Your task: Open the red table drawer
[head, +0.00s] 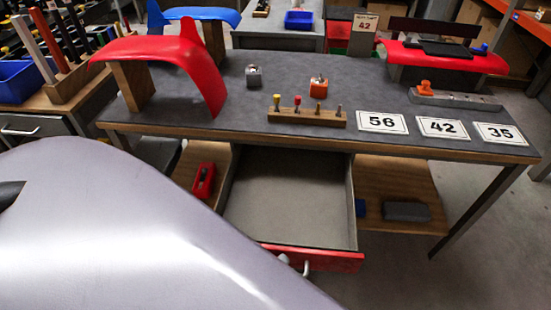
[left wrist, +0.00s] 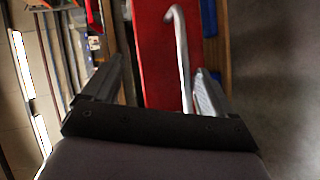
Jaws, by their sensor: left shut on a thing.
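The red table drawer (head: 330,259) is pulled out from under the grey worktop, and its empty grey inside (head: 290,200) shows. Its red front also fills the middle of the left wrist view (left wrist: 153,50). A curved metal handle (left wrist: 182,55) stands on that front, and its end shows in the head view (head: 306,268). My left gripper (left wrist: 158,85) is shut on the handle, which lies between its fingers close to the right one. In the head view my own arm hides this gripper. My right gripper is in neither view.
The worktop (head: 240,110) carries a red curved panel (head: 175,55), a wooden peg block (head: 306,117) and number cards (head: 443,128). A wooden lower shelf (head: 395,185) holds a grey block (head: 406,211). A table leg (head: 480,210) stands at the right, with open floor beyond.

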